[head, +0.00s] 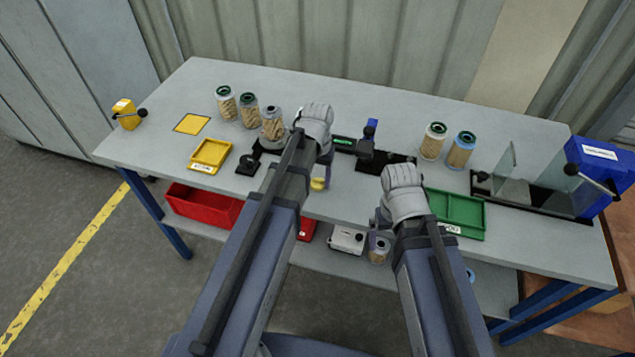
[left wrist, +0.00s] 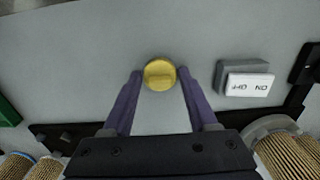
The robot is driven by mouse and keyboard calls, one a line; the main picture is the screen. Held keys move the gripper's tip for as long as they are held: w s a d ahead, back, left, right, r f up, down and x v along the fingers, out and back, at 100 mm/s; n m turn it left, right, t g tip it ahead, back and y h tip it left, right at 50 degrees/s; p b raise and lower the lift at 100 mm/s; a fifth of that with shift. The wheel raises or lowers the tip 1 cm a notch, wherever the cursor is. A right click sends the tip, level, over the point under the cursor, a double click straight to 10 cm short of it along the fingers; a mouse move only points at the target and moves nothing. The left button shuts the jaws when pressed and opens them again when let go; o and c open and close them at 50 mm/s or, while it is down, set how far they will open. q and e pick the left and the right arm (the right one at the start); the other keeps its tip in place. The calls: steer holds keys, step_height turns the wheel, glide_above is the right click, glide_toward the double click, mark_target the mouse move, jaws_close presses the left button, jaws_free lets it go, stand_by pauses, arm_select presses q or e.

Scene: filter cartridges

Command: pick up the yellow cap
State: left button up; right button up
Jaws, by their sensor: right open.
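The yellow cap (left wrist: 160,74) is small and round, with a raised ridge across its top. It lies on the grey table top. It also shows in the head view (head: 317,184), close under my left gripper (head: 323,178). In the left wrist view, my left gripper (left wrist: 159,88) is open, with one purple finger on each side of the cap. I see a narrow gap between cap and fingers. My right gripper (head: 379,220) is open over the table's front edge, and its fingers are mostly hidden by its own wrist.
An ON/OFF switch box (left wrist: 245,80) sits just right of the cap. Several filter cartridges (head: 272,124) stand behind. A yellow tray (head: 210,155) is at left, a green tray (head: 455,213) at right. A red bin (head: 203,205) is on the lower shelf.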

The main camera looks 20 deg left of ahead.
arm_select(q)
steer(key=c, duration=0.6)
steer(key=shift+r, duration=0.1)
